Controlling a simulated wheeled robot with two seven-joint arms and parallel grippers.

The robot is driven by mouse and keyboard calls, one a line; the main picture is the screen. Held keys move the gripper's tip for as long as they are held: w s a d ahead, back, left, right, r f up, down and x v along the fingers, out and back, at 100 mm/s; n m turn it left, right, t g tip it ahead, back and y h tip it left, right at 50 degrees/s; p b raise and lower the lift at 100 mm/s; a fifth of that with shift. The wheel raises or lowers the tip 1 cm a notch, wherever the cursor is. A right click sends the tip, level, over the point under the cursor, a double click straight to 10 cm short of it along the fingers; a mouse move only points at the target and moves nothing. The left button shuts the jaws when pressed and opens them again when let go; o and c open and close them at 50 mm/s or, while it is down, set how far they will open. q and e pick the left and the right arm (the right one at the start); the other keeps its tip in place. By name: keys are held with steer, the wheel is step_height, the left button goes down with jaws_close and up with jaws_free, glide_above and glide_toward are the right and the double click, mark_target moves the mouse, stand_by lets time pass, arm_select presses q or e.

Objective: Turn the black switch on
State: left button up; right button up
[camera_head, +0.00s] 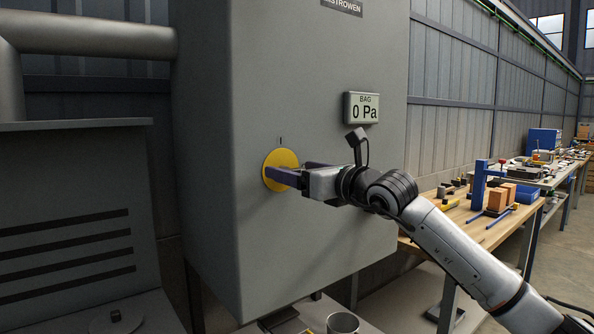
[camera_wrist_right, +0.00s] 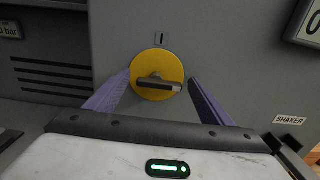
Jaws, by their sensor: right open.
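The black switch (camera_wrist_right: 157,84) is a dark bar handle on a round yellow plate (camera_wrist_right: 157,66), lying roughly level across it in the right wrist view. A mark "I" stands above the plate. In the head view the yellow plate (camera_head: 279,158) is on the front of the grey cabinet (camera_head: 223,90), and my gripper hides the handle there. My right gripper (camera_head: 282,171) reaches the plate from the right. Its purple fingers are open, one on each side of the handle in the right wrist view (camera_wrist_right: 160,80). I cannot tell whether they touch it. My left gripper is not in view.
A display reading "BAG 0 Pa" (camera_head: 362,108) is on the cabinet above my right gripper. A "SHAKER" label (camera_wrist_right: 289,120) is at the right in the wrist view. A slotted grey housing (camera_head: 75,220) stands at left. A workbench (camera_head: 455,213) with tools and blocks is at right.

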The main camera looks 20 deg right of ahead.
steer(key=c, duration=1)
steer(key=shift+c, duration=0.2)
